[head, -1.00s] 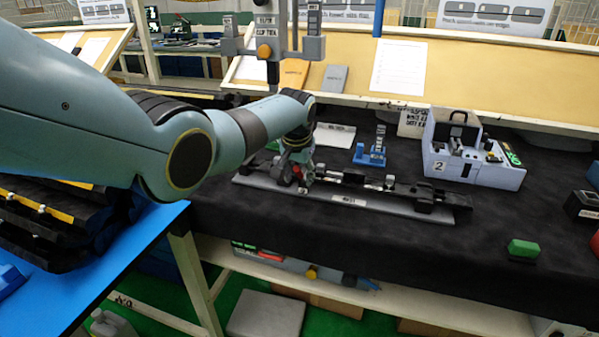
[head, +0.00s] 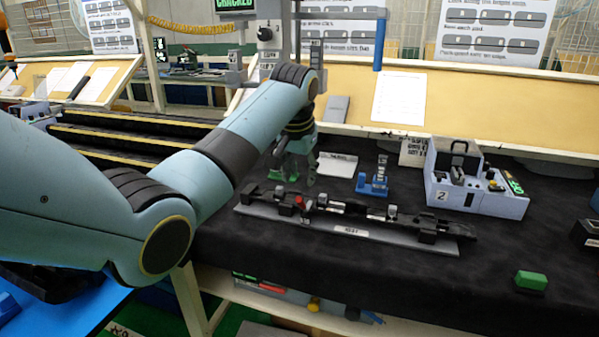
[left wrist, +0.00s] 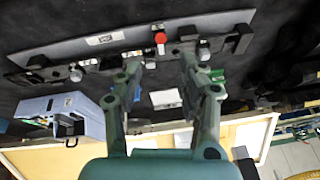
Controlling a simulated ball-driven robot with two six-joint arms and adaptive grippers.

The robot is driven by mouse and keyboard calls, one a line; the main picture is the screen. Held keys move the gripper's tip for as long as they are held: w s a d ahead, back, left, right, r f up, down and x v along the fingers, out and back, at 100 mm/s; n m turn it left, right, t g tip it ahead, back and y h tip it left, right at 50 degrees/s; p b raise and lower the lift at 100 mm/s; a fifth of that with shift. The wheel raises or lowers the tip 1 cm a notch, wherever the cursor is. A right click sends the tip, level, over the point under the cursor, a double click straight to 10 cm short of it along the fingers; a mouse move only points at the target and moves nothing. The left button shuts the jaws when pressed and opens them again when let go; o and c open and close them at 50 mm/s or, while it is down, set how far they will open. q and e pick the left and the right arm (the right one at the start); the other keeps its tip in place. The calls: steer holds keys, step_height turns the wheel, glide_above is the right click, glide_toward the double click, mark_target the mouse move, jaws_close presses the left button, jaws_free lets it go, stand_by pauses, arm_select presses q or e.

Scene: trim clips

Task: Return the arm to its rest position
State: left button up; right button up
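My left arm comes in from the left in the head view and reaches over the black-covered table (head: 300,262). My left gripper (head: 298,170) hangs down behind the long grey fixture plate (head: 350,232), which bears a black trim strip (head: 340,208) with a red clip (head: 299,202). In the left wrist view the two fingers of the left gripper (left wrist: 160,68) are spread apart with nothing between them. The red clip (left wrist: 160,42) and the trim strip (left wrist: 108,62) lie beyond the fingertips. My right gripper is in neither view.
A pale blue-grey box (head: 478,190) marked 2 stands right of a blue holder (head: 373,178). A green block (head: 531,280) lies near the front right. A slanted tan board (head: 440,100) runs along the back. Black racks with yellow edges (head: 130,140) stand at the left.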

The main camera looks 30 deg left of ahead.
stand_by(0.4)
arm_select(q)
steer(key=s+d+f+g+b, duration=0.1)
steer(key=s+f+g+b, duration=0.15)
steer(key=s+f, duration=0.95)
steer(key=s+f+g+b, duration=0.1)
steer(key=s+f+b, duration=0.45)
steer(key=f, duration=1.05)
steer(key=s+d+f+g+b, duration=0.1)
steer(key=s+f+g+b, duration=0.1)
steer(key=s+f, duration=1.1)
steer(key=s+d+f+t+b, duration=0.1)
steer(key=s+f+b, duration=0.2)
steer(key=s+f, duration=0.8)
steer(key=s+f+m+t+b, duration=0.1)
steer(key=s+f+b, duration=0.2)
steer(key=s+f, duration=0.9)
steer(key=shift+s+d+t+h, duration=0.35)
steer(key=shift+s+d+h, duration=0.05)
steer(key=shift+s, duration=2.2)
